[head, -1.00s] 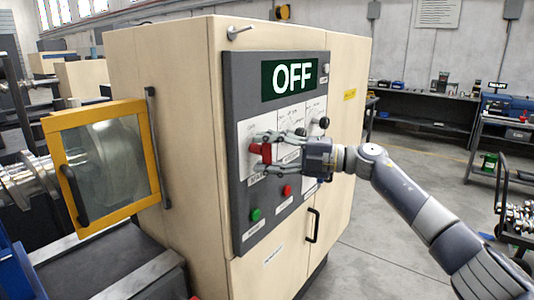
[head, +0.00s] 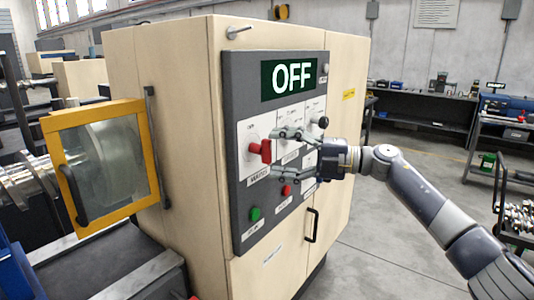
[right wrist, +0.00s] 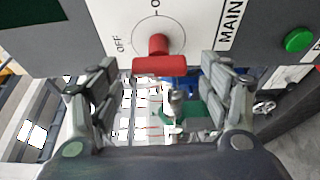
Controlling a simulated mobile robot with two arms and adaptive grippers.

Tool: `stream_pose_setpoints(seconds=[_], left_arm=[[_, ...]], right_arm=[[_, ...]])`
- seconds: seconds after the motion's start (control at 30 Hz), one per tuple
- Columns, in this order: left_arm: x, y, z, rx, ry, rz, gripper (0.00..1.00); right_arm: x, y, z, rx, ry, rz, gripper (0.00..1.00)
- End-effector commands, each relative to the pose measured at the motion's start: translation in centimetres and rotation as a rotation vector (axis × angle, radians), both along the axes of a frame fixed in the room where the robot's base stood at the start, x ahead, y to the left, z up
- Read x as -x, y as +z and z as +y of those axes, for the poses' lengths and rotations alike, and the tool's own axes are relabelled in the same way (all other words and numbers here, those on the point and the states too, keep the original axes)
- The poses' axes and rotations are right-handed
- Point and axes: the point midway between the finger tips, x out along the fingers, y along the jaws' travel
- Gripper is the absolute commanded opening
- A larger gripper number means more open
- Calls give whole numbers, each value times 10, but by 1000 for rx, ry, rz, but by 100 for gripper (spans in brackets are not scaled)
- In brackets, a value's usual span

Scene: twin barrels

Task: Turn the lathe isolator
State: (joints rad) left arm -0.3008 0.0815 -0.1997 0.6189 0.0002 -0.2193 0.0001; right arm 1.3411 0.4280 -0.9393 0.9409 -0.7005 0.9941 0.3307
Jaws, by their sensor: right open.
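The lathe isolator is a red handle (head: 265,150) on a white plate (head: 247,135) at the left of the grey control panel. Its red bar (right wrist: 160,65) also shows in the right wrist view, below a dial marked OFF and a label starting "MAIN". The display (head: 289,76) above reads OFF. My right gripper (head: 270,154) is open and empty, its fingers pointing at the panel, just to the right of the handle. In the right wrist view the handle lies ahead between the two spread fingers, with no visible contact. My left gripper is out of view.
A green button (head: 255,214) and a red button (head: 286,190) sit low on the panel. A black knob (head: 323,122) is at the panel's right. A yellow-framed guard door (head: 54,124) stands left of the cream cabinet.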

Motion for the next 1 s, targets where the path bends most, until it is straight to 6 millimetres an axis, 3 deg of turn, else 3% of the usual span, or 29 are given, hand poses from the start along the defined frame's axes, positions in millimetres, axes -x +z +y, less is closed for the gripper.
stream_pose_setpoints(seconds=[0.03, 0.2, 0.4, 0.83, 0.93, 1.0], left_arm=[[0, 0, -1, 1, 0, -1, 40], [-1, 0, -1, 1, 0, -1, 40], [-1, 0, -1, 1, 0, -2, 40], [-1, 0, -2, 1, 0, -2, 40], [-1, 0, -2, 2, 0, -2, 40], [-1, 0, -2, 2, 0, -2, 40]], right_arm=[[2, -1, -14, 1, -6, 1, 72], [11, 0, -48, 1, -3, 0, 72], [17, 0, -74, 0, -1, 1, 72], [19, 0, -81, 0, 0, 2, 72], [14, -11, -80, -24, -15, 24, 72], [6, -28, -79, -71, -45, 62, 72]])
